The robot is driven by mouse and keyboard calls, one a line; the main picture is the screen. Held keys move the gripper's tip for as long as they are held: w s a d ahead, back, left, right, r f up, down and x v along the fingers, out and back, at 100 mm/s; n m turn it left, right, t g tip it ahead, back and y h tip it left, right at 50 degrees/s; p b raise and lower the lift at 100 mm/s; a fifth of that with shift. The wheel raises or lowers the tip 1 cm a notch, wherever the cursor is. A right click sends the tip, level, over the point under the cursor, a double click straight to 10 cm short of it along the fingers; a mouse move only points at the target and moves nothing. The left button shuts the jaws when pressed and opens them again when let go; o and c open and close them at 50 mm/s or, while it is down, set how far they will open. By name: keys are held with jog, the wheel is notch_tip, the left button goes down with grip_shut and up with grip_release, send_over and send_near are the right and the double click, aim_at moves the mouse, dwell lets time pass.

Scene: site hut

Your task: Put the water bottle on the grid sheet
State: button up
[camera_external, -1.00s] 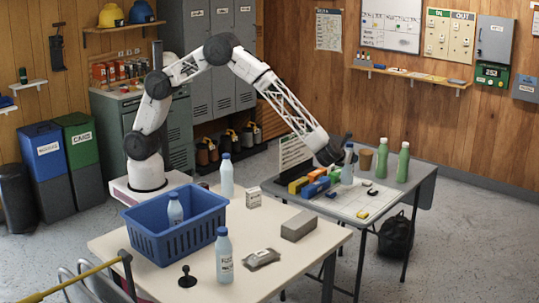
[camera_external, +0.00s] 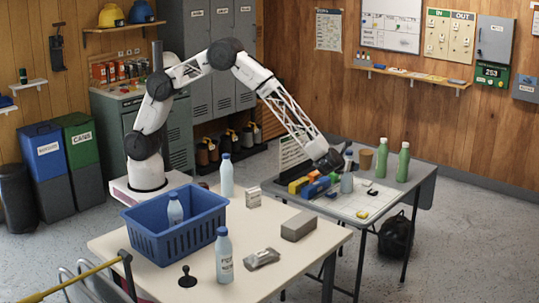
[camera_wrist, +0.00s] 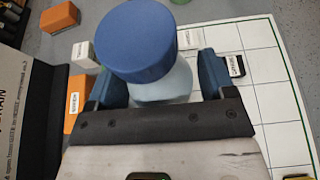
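A clear water bottle with a blue cap (camera_wrist: 138,42) is between the two blue fingers of my gripper (camera_wrist: 163,88), which look closed against its sides. In the external view the bottle (camera_external: 347,184) is upright at the sheet's left part, partly hidden by my gripper (camera_external: 340,164). The white grid sheet (camera_external: 373,203) lies on the grey far table, and its lines also show in the wrist view (camera_wrist: 268,92). The bottle's base is at or just above the sheet; I cannot tell whether it touches.
Coloured blocks (camera_external: 312,184) sit left of the bottle. Two green bottles (camera_external: 403,162) and a brown cup (camera_external: 366,159) stand behind. Small labelled blocks lie on the sheet. The near table holds a blue crate (camera_external: 180,240), more water bottles and a grey block (camera_external: 298,226).

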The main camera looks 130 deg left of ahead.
jog(key=shift+o, duration=0.6)
jog(key=shift+r, duration=0.1)
jog(key=shift+v, duration=0.8)
jog(key=v, duration=1)
jog(key=shift+d, duration=0.2)
jog(key=shift+r, duration=0.1)
